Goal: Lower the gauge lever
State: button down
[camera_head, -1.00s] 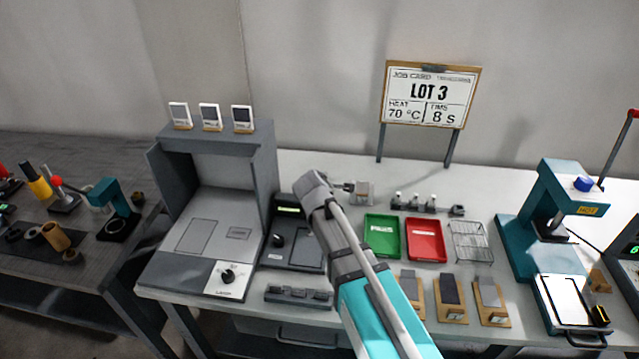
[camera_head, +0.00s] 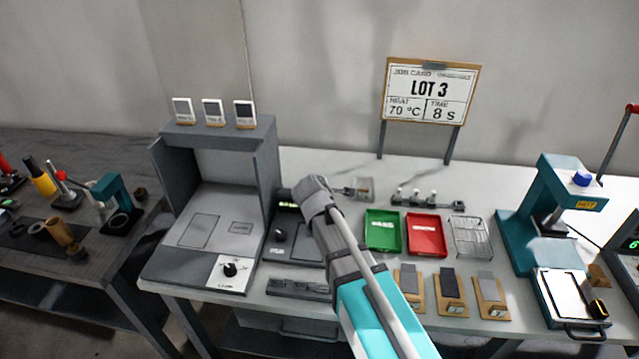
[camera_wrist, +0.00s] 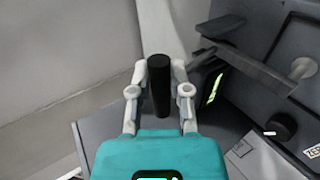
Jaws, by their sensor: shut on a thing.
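The gauge (camera_head: 292,245) is a dark grey box with a green-lit display and a black knob, on the bench left of my arm in the head view. Its display (camera_wrist: 214,88) and knob (camera_wrist: 278,127) also show in the wrist view. A black upright cylindrical handle (camera_wrist: 159,88), which looks like the lever's grip, stands between the pale fingers of my gripper (camera_wrist: 159,76). The gripper is shut on it. How the handle joins the gauge is hidden. In the head view my own wrist hides the gripper and handle.
A grey hooded machine (camera_head: 215,225) stands close on the left. Right of my arm are a green tray (camera_head: 383,232), a red tray (camera_head: 426,236), a wire rack (camera_head: 471,238) and a teal press (camera_head: 545,215). A low grey slotted block (camera_head: 300,289) lies at the front edge.

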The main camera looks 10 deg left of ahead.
jog(key=shift+s+f, duration=0.1)
jog(key=c, duration=0.6)
grip_release()
jog(key=shift+o, duration=0.2)
jog(key=shift+w, duration=0.2)
